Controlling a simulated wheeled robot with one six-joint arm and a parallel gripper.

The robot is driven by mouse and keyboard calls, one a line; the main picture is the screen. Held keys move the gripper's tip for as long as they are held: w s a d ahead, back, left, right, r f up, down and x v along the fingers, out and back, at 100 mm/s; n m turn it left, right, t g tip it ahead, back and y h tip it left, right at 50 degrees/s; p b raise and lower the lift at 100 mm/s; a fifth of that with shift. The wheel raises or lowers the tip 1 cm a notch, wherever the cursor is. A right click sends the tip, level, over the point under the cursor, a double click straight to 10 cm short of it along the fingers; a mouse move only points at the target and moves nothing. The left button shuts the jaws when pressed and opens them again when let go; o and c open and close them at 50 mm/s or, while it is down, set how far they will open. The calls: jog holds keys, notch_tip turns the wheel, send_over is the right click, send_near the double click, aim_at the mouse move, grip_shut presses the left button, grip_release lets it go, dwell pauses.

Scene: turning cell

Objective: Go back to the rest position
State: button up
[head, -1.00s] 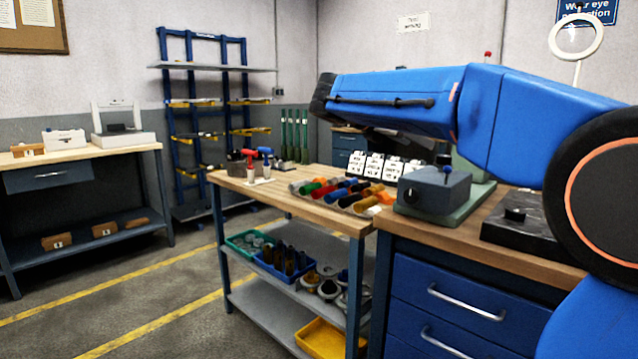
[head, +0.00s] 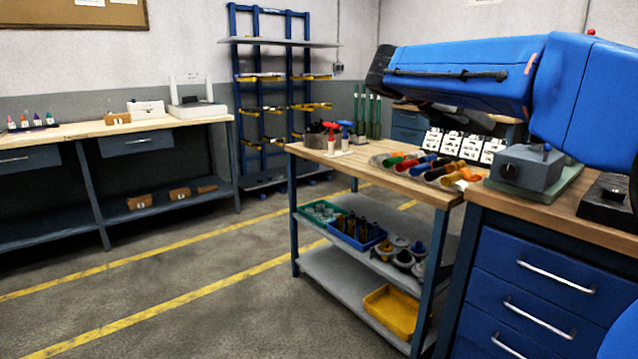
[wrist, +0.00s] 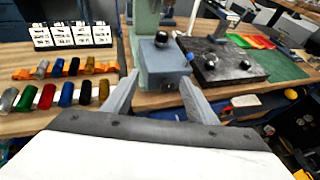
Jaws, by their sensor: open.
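My gripper (wrist: 155,100) shows in the wrist view, with its two grey fingers apart and nothing between them. It is above the wooden bench top, and beyond the fingers stands a grey-green machine block (wrist: 163,62) with a dark ball knob. In the head view my blue arm crosses the upper right, and the gripper itself is not visible there. The same block (head: 527,168) sits on the blue drawer bench (head: 540,270) in the head view.
A wooden-topped cart (head: 372,168) holds coloured cylinders (head: 440,167) and tools. Its lower shelves carry a blue bin (head: 356,232) and a yellow tray (head: 390,311). A long workbench (head: 70,133) and blue rack (head: 270,90) stand at the back. The floor (head: 215,270) at left is open.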

jog(key=s+d+f+m+y, duration=0.2)
jog(key=s+f+m+y, duration=0.25)
jog(key=s+f, duration=0.55)
jog(key=s+a+f+m+y, duration=0.4)
jog(key=s+f+m, duration=0.4)
jog(key=s+f, duration=0.5)
jog(key=s+a+f+m+y, duration=0.4)
jog(key=s+f+m, duration=0.5)
jog(key=s+f, duration=0.3)
jog(key=shift+s+a+f, duration=0.3)
jog(key=shift+s+f, duration=0.05)
jog(key=shift+f, duration=0.6)
